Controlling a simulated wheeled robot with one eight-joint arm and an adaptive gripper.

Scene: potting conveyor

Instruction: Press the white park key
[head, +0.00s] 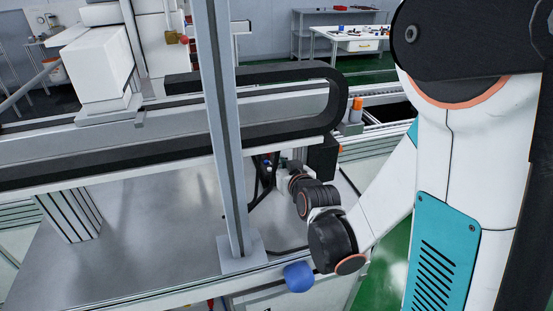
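I cannot make out a white park key in the head view. My arm comes down from the right, and its dark wrist joints reach in under the gantry beam beside the upright post. My gripper (291,165) is at the far end of the wrist, small and dark against a black box (323,156) and black cables. Its fingers cannot be told apart, so I cannot see whether it is open or shut, or whether it touches anything.
A grey upright post (226,130) stands on the metal deck (150,225) left of my wrist. A black cable chain (265,73) runs above. A blue rounded part (298,277) is at the front edge. A white table (350,38) stands at the back.

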